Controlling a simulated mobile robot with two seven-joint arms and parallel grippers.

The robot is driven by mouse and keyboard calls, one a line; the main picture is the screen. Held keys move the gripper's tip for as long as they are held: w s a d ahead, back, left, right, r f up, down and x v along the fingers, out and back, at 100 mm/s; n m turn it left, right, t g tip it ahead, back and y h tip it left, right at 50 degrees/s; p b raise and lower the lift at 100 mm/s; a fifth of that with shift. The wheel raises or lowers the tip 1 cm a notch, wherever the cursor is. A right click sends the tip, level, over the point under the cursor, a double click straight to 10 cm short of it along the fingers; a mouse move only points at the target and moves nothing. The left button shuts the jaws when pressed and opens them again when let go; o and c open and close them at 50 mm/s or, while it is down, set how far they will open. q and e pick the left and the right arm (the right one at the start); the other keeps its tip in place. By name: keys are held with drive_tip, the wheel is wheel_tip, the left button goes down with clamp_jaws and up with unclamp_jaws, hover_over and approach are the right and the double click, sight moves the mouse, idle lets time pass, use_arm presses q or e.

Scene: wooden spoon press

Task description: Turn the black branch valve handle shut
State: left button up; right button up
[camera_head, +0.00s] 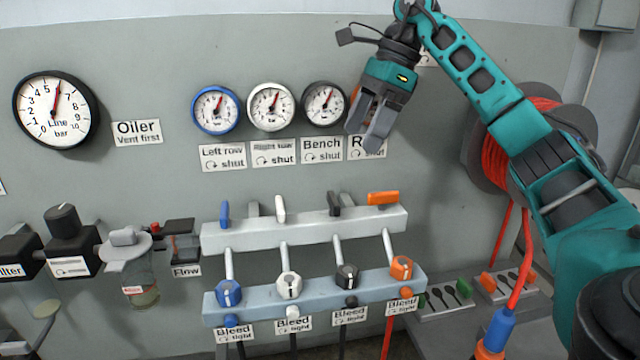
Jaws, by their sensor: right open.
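The black branch valve handle (334,203) stands upright on the upper pale manifold bar (300,231), between the white handle (280,209) and the orange handle (383,198). The blue and white handles also stand upright, while the orange one lies crosswise along the bar. The label "Bench, shut" (321,149) with a turning arrow is on the wall above the black handle. My right gripper (366,142) is open and empty, fingers pointing down, above and right of the black handle and apart from it. It partly covers the rightmost label. My left gripper is out of view.
The blue (216,110), white (271,106) and black-rimmed (324,104) gauges sit above the labels. A lower bar (315,298) carries coloured bleed knobs. A red hose reel (489,145) is behind my right arm. The wall between labels and handles is clear.

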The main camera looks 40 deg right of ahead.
drive_tip(key=b, duration=0.2)
approach(334, 197)
wheel_tip(334, 197, down, 2)
drive_tip(key=x, duration=0.3)
drive_tip(key=b+x, duration=0.1)
drive_tip(key=x, duration=0.1)
drive_tip(key=shift+w+a+f, duration=0.1)
drive_tip(key=shift+a+f, duration=0.15)
drive_tip(key=shift+a, duration=0.2)
drive_tip(key=shift+w+a+f, duration=0.1)
drive_tip(key=shift+f, duration=0.25)
drive_tip(key=shift+a+f, duration=0.1)
drive_tip(key=shift+f, duration=0.05)
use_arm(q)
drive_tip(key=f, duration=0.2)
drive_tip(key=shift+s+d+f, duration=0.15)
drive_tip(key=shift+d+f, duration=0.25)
use_arm(e)
drive_tip(key=shift+c, duration=0.3)
drive_tip(key=c, duration=1)
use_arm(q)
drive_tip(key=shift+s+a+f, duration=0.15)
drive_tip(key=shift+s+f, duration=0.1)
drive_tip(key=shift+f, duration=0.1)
